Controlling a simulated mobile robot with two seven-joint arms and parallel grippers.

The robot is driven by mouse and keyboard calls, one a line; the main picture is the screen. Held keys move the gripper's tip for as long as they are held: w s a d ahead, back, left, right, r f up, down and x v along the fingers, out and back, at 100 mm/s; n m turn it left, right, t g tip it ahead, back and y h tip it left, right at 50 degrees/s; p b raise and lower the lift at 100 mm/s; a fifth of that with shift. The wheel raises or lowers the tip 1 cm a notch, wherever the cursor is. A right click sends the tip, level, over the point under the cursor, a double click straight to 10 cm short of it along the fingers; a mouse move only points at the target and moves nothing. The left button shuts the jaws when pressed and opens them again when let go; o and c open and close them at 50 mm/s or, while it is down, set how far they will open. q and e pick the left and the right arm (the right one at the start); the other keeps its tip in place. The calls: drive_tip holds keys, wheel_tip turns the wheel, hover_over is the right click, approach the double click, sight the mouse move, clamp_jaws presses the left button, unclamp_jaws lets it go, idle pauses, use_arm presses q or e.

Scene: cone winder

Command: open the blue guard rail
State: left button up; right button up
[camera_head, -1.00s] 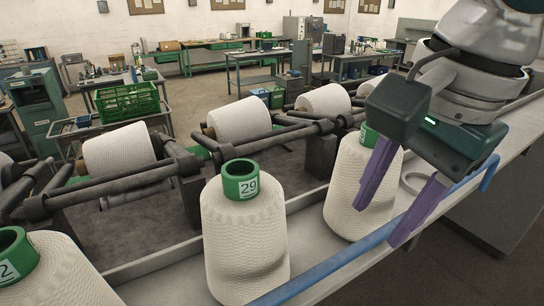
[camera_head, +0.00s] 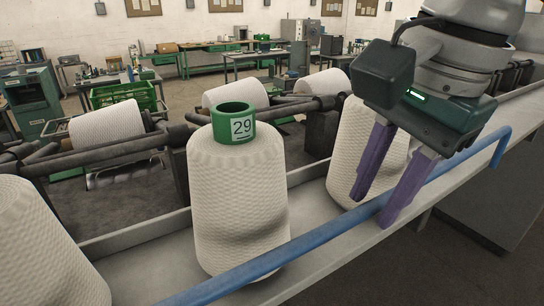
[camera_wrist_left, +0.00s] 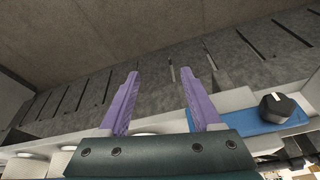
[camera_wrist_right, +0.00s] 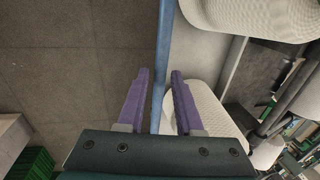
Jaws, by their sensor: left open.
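The blue guard rail (camera_head: 290,254) runs diagonally along the front edge of the pale cone tray, with a bent end at the far right. My right gripper (camera_head: 374,212) is open over the rail, pointing down, one purple finger on each side. In the right wrist view the rail (camera_wrist_right: 161,105) passes between the two spread fingers (camera_wrist_right: 161,73); a gap shows beside the left one, and contact on the right is unclear. My left gripper (camera_wrist_left: 160,75) is open and empty in the left wrist view, and outside the head view.
Several white yarn cones stand in the tray behind the rail, one with a green core marked 29 (camera_head: 235,122). Another cone (camera_head: 352,150) is right behind my right gripper. Dark winder bars (camera_head: 95,150) lie behind.

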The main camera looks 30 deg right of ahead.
clamp_jaws()
idle(1.1)
